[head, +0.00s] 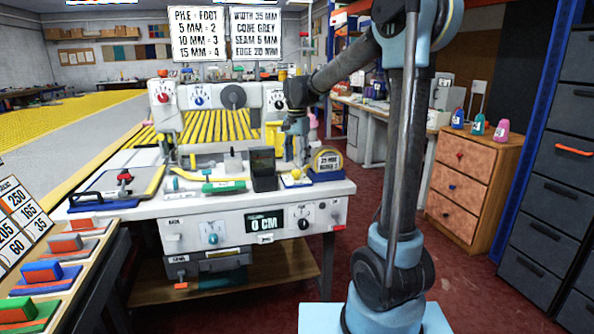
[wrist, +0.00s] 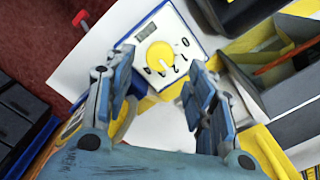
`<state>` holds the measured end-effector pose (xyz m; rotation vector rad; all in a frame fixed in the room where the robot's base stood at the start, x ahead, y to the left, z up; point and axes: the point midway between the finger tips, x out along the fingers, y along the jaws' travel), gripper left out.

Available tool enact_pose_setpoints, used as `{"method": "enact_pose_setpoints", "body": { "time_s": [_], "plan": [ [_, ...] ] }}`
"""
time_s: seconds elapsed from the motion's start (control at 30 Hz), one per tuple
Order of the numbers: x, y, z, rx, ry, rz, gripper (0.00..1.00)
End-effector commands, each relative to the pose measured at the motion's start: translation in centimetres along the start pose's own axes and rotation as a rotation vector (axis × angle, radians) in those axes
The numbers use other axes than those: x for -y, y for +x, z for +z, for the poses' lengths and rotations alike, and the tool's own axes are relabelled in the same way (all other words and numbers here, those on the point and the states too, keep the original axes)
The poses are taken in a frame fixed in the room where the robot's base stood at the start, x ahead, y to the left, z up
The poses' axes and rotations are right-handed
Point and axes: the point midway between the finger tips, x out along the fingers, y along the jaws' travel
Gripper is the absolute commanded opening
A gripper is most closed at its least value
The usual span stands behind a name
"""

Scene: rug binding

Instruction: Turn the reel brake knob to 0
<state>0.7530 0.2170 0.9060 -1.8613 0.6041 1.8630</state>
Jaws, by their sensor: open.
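A round yellow knob (wrist: 160,57) sits on a white panel with a blue border (wrist: 176,22). Dark marks stand around the knob, one looking like a 0; a small window is beside it. A small pointer mark seems to be on the knob's lower part, but its exact setting is unclear. No name is readable, so I cannot confirm that this is the reel brake knob. My gripper (wrist: 160,68) is open and empty, its fingers on either side of the knob in the picture; contact cannot be told. In the head view my gripper (head: 298,152) is above the blue-edged panel (head: 297,183).
A dark box (head: 264,170) stands left of the panel and a yellow tape gauge (head: 327,163) right. The white machine (head: 217,115) behind carries other knobs. Front controls include a teal knob (head: 212,239), a black knob (head: 303,223) and a "0 CM" display (head: 264,223).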

Motion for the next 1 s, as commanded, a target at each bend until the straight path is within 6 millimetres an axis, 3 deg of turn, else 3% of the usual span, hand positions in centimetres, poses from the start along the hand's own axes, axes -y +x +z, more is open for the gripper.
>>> {"method": "enact_pose_setpoints", "body": {
  "time_s": [0.3, 0.73, 0.93, 1.0],
  "plan": [
    [0.0, 3.8, 0.0, 0.000, 0.000, 0.000, 0.50],
    [0.0, 4.5, 0.0, 0.000, 0.000, 0.000, 0.50],
    [0.0, 4.5, 0.0, 0.000, 0.000, 0.000, 0.06],
    [0.0, 4.5, 0.0, 0.000, 0.000, 0.000, 0.06]
  ]
}}
